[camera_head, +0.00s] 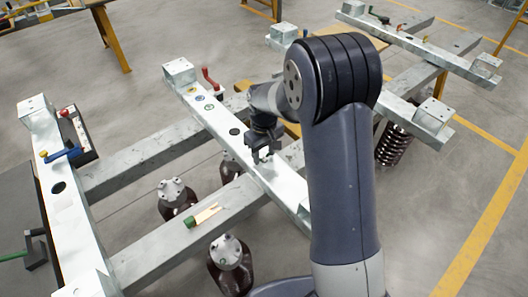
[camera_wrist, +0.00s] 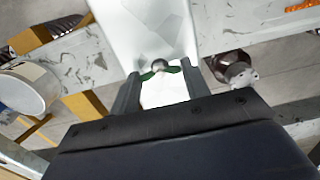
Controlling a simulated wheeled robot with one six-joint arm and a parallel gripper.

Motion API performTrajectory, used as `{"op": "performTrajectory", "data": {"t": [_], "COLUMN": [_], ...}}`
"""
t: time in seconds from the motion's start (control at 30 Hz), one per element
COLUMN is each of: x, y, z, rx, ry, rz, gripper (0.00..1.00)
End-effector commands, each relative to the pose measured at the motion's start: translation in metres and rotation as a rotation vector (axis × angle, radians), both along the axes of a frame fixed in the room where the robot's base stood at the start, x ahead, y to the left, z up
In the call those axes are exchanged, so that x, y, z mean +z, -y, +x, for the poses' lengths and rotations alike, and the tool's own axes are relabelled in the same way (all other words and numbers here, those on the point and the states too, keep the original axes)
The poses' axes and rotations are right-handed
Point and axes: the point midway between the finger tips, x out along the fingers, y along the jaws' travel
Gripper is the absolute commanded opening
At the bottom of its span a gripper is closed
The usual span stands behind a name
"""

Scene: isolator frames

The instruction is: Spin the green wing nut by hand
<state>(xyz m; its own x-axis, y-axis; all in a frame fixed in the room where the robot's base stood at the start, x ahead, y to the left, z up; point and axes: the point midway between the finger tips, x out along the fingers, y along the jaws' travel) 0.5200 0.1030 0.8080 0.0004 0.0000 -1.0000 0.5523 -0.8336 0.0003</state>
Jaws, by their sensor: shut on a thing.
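The green wing nut (camera_wrist: 172,69) shows in the wrist view, with green wings spread to both sides of a greyish centre. It sits over a pale metal beam (camera_wrist: 150,28). My gripper (camera_wrist: 160,71) has one finger at each wing end and is shut on the wing nut. In the head view my gripper (camera_head: 263,156) points down at the middle of the pale beam (camera_head: 217,117). The wing nut cannot be made out there, hidden by the gripper.
A red crank handle (camera_head: 209,78) stands up from the same beam, near small coloured discs. A blue-and-yellow handle (camera_head: 62,154) is on the left beam. A green-ended wooden-looking tool (camera_head: 205,215) lies on the lower crossbeam. Brown insulators (camera_head: 230,262) stand below.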

Motion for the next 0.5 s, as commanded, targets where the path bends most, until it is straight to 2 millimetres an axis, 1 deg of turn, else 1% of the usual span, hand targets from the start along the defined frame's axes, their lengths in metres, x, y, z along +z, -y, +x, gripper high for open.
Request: {"op": "performTrajectory", "data": {"t": [0.5], "x": [-0.0008], "y": [0.0000], "z": [-0.0004], "rx": [0.489], "ry": [-0.001], "rz": [0.000], "gripper": [0.21]}}
